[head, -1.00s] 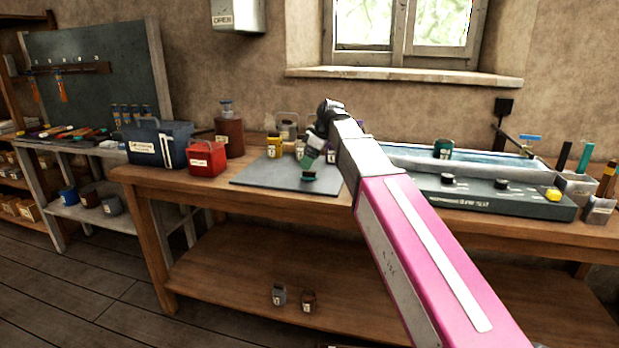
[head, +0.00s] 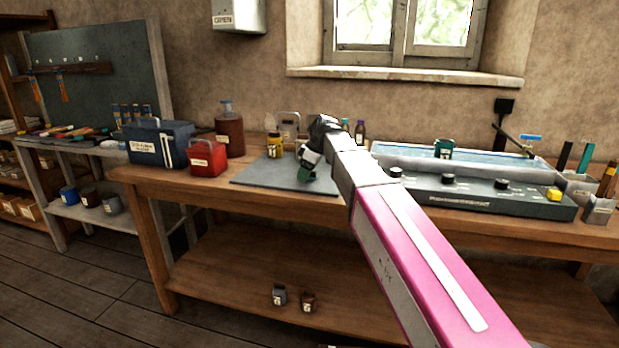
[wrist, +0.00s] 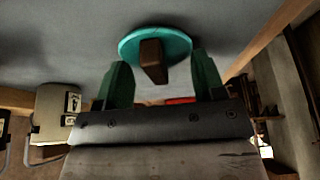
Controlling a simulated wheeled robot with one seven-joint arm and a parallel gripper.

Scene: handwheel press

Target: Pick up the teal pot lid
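The teal pot lid (wrist: 128,46) shows in the wrist view as a round teal disc with a brown block-shaped knob (wrist: 152,58). It lies against the grey mat (wrist: 55,45). My gripper (wrist: 161,62) has its two green fingers apart, one on each side of the knob. A gap shows between each finger and the knob, so nothing is clamped. In the head view my gripper (head: 305,176) is low over the grey mat (head: 255,175), and it largely hides the lid there.
The mat's left part is clear.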

